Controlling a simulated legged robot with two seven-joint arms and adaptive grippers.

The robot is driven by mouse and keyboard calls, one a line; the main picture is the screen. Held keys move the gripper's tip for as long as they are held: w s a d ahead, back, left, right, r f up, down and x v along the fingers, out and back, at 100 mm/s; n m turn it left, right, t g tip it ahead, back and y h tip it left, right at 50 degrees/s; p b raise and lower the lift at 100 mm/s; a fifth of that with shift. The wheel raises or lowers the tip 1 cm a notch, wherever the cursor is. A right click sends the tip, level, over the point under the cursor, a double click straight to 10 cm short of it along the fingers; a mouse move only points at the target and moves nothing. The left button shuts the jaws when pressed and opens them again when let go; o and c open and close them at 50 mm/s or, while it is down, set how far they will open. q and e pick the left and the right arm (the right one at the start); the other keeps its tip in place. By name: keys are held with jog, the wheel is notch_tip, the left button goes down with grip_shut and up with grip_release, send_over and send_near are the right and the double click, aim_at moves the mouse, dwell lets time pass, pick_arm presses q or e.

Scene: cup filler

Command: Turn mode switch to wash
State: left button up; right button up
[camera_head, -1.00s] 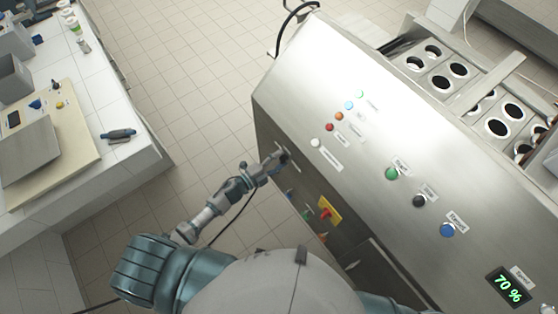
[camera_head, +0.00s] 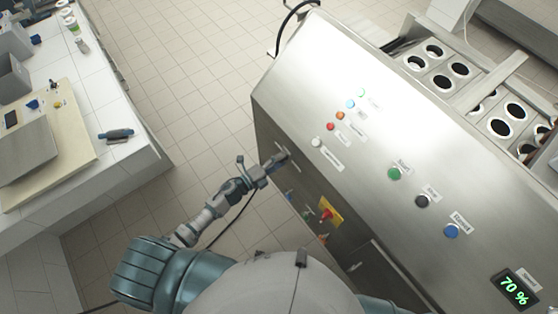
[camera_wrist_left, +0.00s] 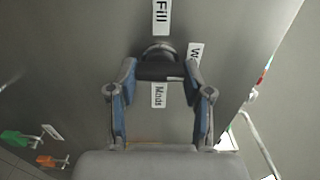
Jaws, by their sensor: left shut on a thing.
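The mode switch (camera_wrist_left: 160,66) is a dark knob on the grey side panel of the cup filler (camera_head: 330,80). In the left wrist view, labels stand around it: "Fill" (camera_wrist_left: 161,16) above, one starting with "W" (camera_wrist_left: 195,60) to the right and partly hidden, and "Mode" (camera_wrist_left: 159,95) below. My left gripper (camera_wrist_left: 162,74) is shut on the knob, one finger on each side. In the head view my left gripper (camera_head: 277,161) is at the machine's side panel and the knob is hidden. Which mark the knob points to cannot be told. My right gripper is not in view.
A red and yellow switch (camera_head: 328,214) is on the same side panel, below my left gripper. The top panel has a green button (camera_head: 394,174), a black one (camera_head: 422,201) and a blue one (camera_head: 452,231), and a display (camera_head: 515,290) reading 70 %. A white-tiled counter (camera_head: 120,160) stands at left.

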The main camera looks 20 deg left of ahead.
pick_arm(q)
jog(key=shift+s+f, duration=0.15)
jog(key=shift+f, duration=0.1)
jog(key=o, duration=1.2)
jog(key=shift+c, duration=0.2)
jog(key=shift+r, duration=0.1)
jog(key=v, duration=1.2)
